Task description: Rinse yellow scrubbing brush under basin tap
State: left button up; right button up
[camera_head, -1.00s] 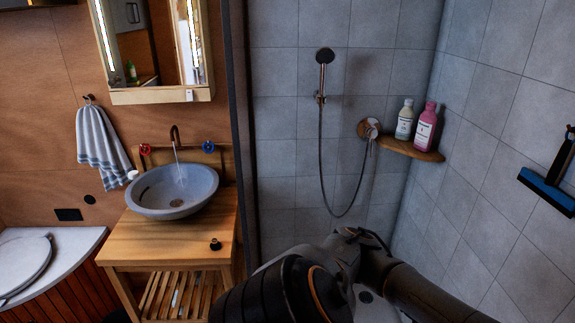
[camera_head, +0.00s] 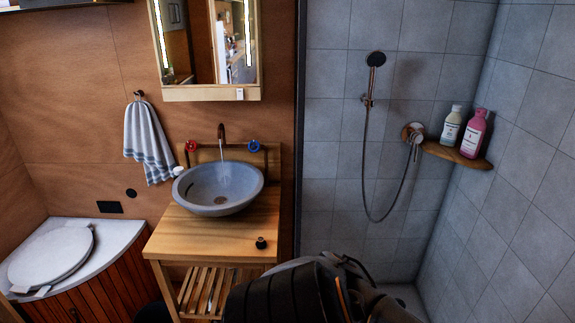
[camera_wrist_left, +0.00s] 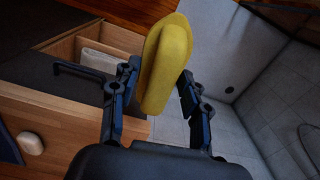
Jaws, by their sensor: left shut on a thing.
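The yellow scrubbing brush (camera_wrist_left: 166,68) shows in the left wrist view, held between the fingers of my left gripper (camera_wrist_left: 158,95), which is shut on it. Neither the brush nor the left gripper's fingers show in the head view. The grey round basin (camera_head: 190,205) stands on a wooden vanity in the head view. The copper basin tap (camera_head: 221,132) is behind it, and water runs from it into the bowl. A red knob (camera_head: 190,146) and a blue knob (camera_head: 254,146) flank the tap. My right gripper is not in view.
The wooden vanity top (camera_head: 190,238) holds a small black item (camera_head: 261,243). A striped towel (camera_head: 147,140) hangs at left above the toilet (camera_head: 50,254). A dark upright edge separates the vanity from the tiled shower, where two bottles (camera_head: 472,134) stand on a corner shelf.

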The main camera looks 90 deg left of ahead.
aim_at(192, 146)
jog(key=j+u, duration=0.1)
jog(key=u, duration=0.3)
jog(key=j+u, duration=0.15)
jog(key=u, duration=0.3)
jog(key=j+u, duration=0.15)
jog(key=u, duration=0.25)
jog(key=j+u, duration=0.15)
jog(key=u, duration=0.25)
jog(key=i+j+u, duration=0.15)
jog(key=j, duration=0.25)
jog(key=i+j+u, duration=0.2)
jog(key=j, duration=0.2)
jog(key=j+u, duration=0.15)
jog(key=j, duration=0.25)
jog(key=i+j+u, duration=0.15)
jog(key=i+j, duration=0.05)
jog(key=j, duration=0.15)
